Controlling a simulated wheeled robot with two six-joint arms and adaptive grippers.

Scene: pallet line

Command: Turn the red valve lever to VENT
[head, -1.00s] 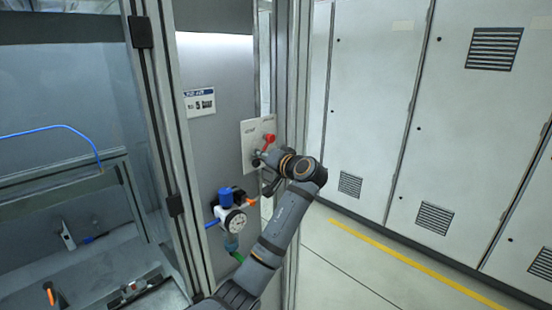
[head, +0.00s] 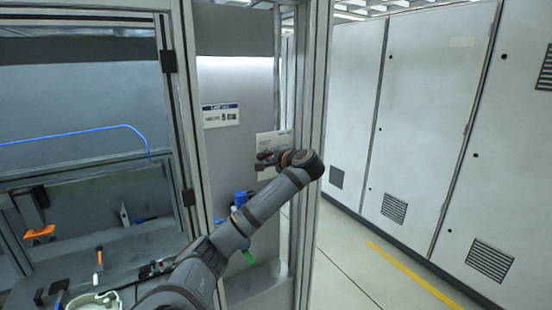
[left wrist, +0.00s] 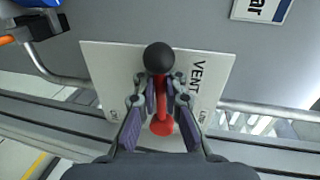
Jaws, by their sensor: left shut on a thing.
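The red valve lever (left wrist: 160,92) has a black ball knob (left wrist: 158,56) and a round red hub. In the left wrist view it runs nearly straight up from the hub, beside the printed word VENT. My left gripper (left wrist: 162,97) has a finger on each side of the lever and is shut on it, between knob and hub. The pale valve plate (left wrist: 105,70) lies behind; a second label is partly hidden. In the head view my left gripper (head: 265,159) is at the plate (head: 268,141) and mostly hides the lever. My right gripper is not in view.
A pressure sign (head: 220,115) hangs left of the plate. A regulator with a blue cap (head: 241,198) sits below, partly behind my arm. A frame post (head: 312,130) stands just right of the plate. Grey cabinets (head: 420,130) line the right, with open floor before them.

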